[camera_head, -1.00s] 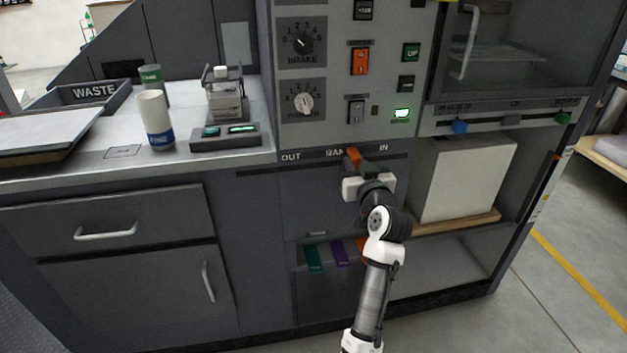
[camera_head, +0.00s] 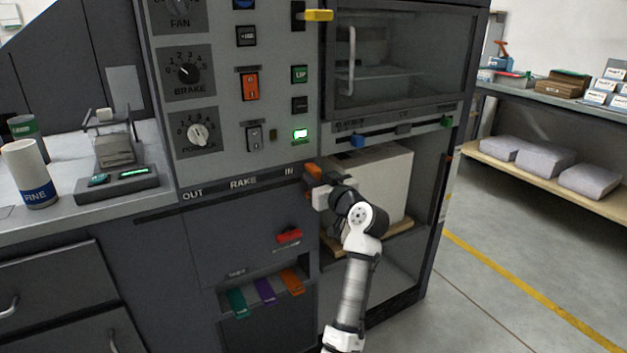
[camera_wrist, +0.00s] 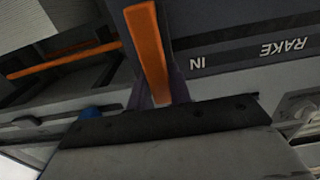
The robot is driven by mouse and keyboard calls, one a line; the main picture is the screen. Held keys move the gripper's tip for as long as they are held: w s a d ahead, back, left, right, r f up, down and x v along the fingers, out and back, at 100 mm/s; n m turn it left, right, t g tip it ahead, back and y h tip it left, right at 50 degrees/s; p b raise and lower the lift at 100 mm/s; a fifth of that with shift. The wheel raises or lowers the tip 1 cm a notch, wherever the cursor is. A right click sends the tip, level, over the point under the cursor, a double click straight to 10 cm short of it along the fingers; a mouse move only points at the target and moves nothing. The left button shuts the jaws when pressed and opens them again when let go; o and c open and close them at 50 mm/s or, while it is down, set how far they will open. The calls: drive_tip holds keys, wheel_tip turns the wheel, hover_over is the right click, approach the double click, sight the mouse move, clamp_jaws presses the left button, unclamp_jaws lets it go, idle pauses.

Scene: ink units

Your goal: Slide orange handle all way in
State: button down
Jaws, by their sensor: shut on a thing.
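The orange rake handle (camera_head: 313,169) is at the right end of the RAKE slot (camera_head: 240,189) on the grey machine front, just right of the IN label. My gripper (camera_head: 317,182) is shut on the handle and hides part of it in the head view. In the wrist view, which is upside down, the orange handle (camera_wrist: 149,52) shows between the fingers of my gripper (camera_wrist: 158,92), beside the IN label. I cannot tell whether the handle touches the slot's end.
A red handle (camera_head: 289,236) and teal, purple and orange tabs (camera_head: 265,291) sit below the slot. Right of the handle is an open bay with a white block (camera_head: 385,180). A blue knob (camera_head: 357,141) and a green knob (camera_head: 446,122) are on the rail above it.

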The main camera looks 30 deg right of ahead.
drive_tip(key=shift+d+r, duration=0.1)
drive_tip(key=shift+d, duration=0.2)
drive_tip(key=c, duration=1.3)
unclamp_jaws()
drive_tip(key=shift+d, duration=0.1)
drive_tip(key=shift+s, duration=0.35)
drive_tip(key=s+b, duration=0.1)
drive_tip(key=s, duration=1.2)
drive_tip(key=shift+s, duration=0.1)
